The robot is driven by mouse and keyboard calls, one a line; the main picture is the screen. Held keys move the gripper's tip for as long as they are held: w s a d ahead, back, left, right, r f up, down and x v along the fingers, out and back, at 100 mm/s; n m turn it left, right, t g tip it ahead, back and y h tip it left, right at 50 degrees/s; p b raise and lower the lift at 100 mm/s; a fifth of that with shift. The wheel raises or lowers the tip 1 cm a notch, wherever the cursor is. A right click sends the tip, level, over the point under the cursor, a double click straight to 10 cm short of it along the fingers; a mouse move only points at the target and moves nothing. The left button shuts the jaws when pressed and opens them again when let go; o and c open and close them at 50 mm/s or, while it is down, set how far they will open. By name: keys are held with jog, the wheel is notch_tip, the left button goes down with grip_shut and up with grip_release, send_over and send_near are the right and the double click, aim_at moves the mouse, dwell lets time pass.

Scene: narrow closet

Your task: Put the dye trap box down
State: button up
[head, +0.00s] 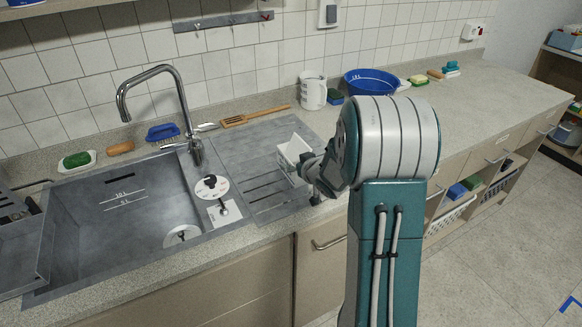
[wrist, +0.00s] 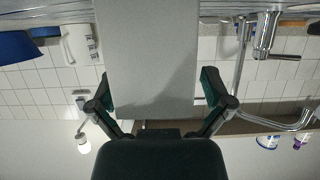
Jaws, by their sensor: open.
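The dye trap box (head: 291,153) is a white box on the ribbed drainboard right of the sink in the head view. It appears to rest there, slightly tilted in the picture. My gripper (head: 311,172) is right at its near right side. In the wrist view, the box's plain pale face (wrist: 148,55) fills the middle between the two fingers of my gripper (wrist: 157,90). The fingers are spread, one on each side, with little visible gap. Contact with the box is hard to tell. The box's underside is hidden.
The metal sink (head: 120,215) with its tall tap (head: 160,85) lies to the left. A wooden spatula (head: 250,117), a white jug (head: 313,90) and a blue basin (head: 370,80) stand along the wall. Clear counter (head: 480,95) extends to the right.

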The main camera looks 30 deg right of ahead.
aim_at(299, 152)
jog(key=shift+w+d+f, duration=0.15)
jog(key=shift+d, duration=0.45)
jog(key=shift+a, duration=0.25)
jog(key=c, duration=0.9)
jog(key=shift+a, duration=0.3)
jog(key=shift+c, duration=0.9)
jog(key=shift+d, duration=0.3)
jog(key=shift+r, duration=0.4)
jog(key=r, duration=0.3)
jog(key=shift+s+r, duration=0.1)
jog(key=shift+s, duration=0.2)
jog(key=r+v, duration=0.1)
jog(key=v, duration=0.4)
jog(key=r+v, duration=0.1)
jog(key=v, duration=0.4)
jog(key=w+r+v, duration=0.1)
jog(key=v, duration=0.5)
jog(key=shift+w, duration=0.1)
